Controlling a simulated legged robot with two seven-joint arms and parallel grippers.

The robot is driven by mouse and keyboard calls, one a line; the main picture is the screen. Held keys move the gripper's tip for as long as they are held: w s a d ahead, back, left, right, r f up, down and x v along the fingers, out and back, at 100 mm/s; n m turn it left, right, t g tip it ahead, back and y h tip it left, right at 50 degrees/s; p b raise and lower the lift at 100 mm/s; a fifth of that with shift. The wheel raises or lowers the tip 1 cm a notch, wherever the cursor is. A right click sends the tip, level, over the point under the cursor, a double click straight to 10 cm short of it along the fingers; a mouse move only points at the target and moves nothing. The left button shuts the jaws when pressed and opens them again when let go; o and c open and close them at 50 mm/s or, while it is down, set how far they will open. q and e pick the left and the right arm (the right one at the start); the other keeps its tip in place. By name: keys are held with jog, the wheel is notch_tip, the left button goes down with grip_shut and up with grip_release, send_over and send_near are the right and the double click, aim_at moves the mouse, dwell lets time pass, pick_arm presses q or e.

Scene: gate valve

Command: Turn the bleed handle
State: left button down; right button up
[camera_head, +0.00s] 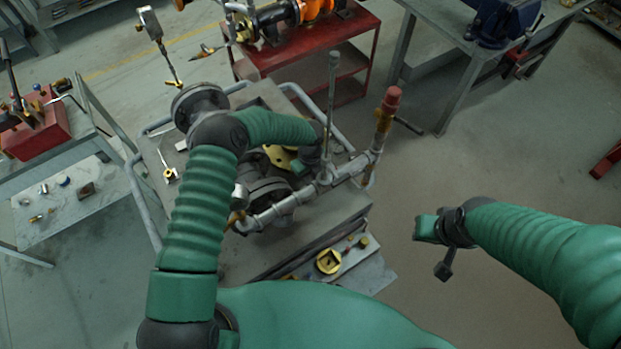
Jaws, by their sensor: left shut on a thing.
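The gate valve (268,192) is a dark flanged body with a grey pipe (285,207), standing on a grey workbench (300,240). A thin upright rod (332,90) rises from the pipe. A brass fitting with a red cap (388,100) stands at the pipe's right end, with a dark lever (408,126) on its side. My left arm arches over the valve. My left gripper (302,168) is low beside the pipe, close to the rod's foot, shut on a part that its own body mostly hides. I cannot make out which part is the bleed handle. My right gripper (427,228) is clear of the valve, over the floor.
A grey tube rail (136,195) runs around the bench. A red cart (345,45) stands behind, a table with a red toolbox (38,128) at left, and a vise bench (445,50) at upper right.

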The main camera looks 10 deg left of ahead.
pick_arm(q)
jog(key=shift+s+d, duration=0.15)
jog(key=shift+s, duration=0.05)
jog(key=shift+d+f, duration=0.1)
